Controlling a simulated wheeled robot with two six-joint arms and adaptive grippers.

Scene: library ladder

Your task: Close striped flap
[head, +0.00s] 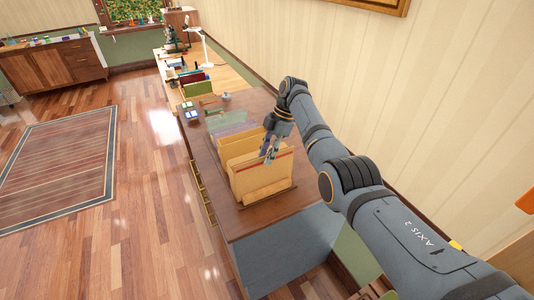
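A tan folder with a dark red stripe (255,174) along its upper part stands in a wooden holder (268,199) on the near end of the brown cabinet. I take this to be the piece with the striped flap; how far its flap is open is too small to tell. My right gripper (268,157) points down at the folder's top edge, its fingertips overlapping the upper part of the folder. I cannot tell whether they touch it or whether the fingers are apart. My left gripper is out of view.
More tan folders (239,143) and greenish and purple dividers (228,122) stand behind. Small items (190,114) lie at the cabinet's far end. A desk with a white lamp (205,48) is beyond. The wall runs close on the right; open wooden floor (150,200) lies to the left.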

